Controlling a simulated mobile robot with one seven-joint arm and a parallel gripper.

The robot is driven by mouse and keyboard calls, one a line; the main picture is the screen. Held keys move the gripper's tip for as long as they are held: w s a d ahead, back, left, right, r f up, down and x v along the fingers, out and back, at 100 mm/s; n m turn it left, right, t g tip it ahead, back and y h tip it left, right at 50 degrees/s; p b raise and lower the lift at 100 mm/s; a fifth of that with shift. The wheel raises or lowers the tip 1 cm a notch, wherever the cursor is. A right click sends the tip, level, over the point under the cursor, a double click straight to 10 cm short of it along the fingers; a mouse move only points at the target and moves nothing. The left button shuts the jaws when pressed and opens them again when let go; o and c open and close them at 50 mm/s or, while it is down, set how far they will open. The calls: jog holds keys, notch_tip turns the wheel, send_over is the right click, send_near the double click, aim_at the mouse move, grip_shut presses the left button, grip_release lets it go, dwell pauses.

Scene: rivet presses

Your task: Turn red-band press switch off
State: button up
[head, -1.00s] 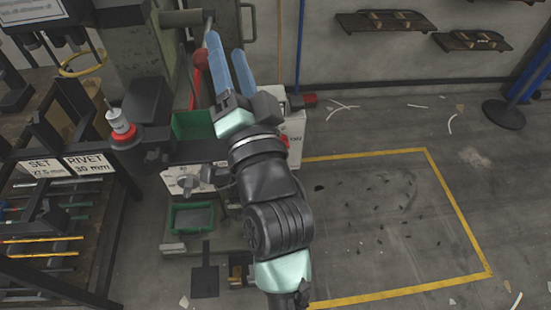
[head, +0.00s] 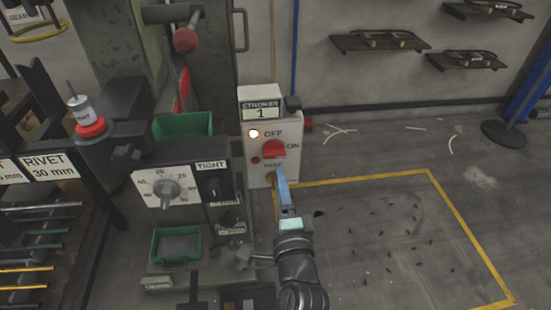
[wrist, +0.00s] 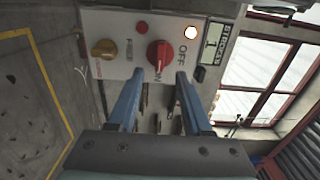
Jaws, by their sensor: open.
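The red rotary switch (head: 273,148) is on the front of a white control box (head: 258,173) at the press, with OFF printed above it and ON at its right. Its handle seems turned toward ON in the head view. It also shows in the wrist view (wrist: 160,55), beyond the fingertips. My gripper (head: 281,168) is just below the switch in the head view. In the wrist view my gripper (wrist: 159,75) is open, its blue fingers on either side of the line to the switch. Nothing is held. I cannot tell whether the fingers touch it.
A white lamp (head: 254,133) is lit above left of the switch, under a strokes counter (head: 261,112) reading 1. A dial panel (head: 166,187) and green bins stand left. Floor inside the yellow lines is largely open.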

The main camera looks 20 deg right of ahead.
aim_at(275, 157)
jog(key=x, duration=0.8)
jog(key=shift+b, duration=0.4)
grip_shut()
